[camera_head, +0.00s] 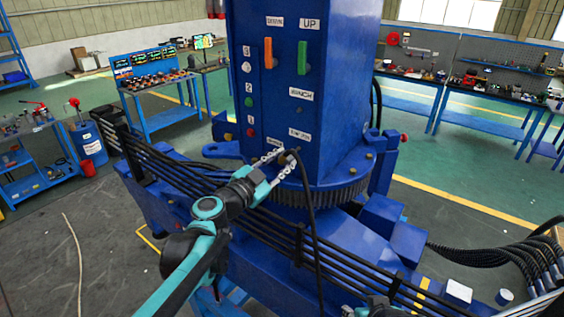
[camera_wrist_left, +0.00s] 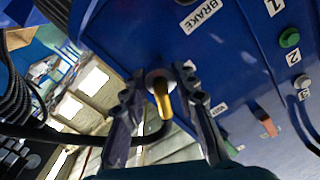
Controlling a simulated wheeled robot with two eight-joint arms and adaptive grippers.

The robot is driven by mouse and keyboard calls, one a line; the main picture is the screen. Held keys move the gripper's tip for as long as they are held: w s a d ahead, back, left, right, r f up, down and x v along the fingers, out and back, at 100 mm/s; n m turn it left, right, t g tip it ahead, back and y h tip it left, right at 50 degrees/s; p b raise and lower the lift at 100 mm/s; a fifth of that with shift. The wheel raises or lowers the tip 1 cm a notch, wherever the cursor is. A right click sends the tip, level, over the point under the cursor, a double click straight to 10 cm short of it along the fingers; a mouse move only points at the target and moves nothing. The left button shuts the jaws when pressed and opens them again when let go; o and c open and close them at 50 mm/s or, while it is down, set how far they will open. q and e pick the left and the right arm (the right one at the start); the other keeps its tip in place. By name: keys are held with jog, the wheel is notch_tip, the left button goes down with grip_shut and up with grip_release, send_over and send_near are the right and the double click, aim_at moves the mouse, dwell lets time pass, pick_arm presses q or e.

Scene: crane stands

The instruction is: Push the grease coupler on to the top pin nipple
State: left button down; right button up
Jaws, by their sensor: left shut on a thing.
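My left gripper (camera_head: 278,166) is at the lower front face of the blue crane column (camera_head: 285,110), its fingers pointing at the face. In the left wrist view, the left gripper (camera_wrist_left: 163,95) is shut on the grease coupler (camera_wrist_left: 162,98), a yellow piece with a pale round end towards the blue surface. A black hose (camera_head: 309,215) runs from the coupler and hangs down in the head view. The top pin nipple is not distinguishable; the gripper and coupler cover that spot. I cannot tell whether the coupler touches it. A teal and dark part of my right arm shows at the bottom edge.
An orange lever (camera_head: 268,53) and a green lever (camera_head: 302,58) stick out above. Black pipes (camera_head: 300,240) run along the blue base below. A toothed ring (camera_head: 320,197) lies under the column. Workbenches stand well back on both sides.

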aim_at(278, 164)
pick_arm(q)
jog(key=shift+x, duration=1)
jog(key=c, duration=1.1)
grip_release()
jog(key=shift+v, duration=2.55)
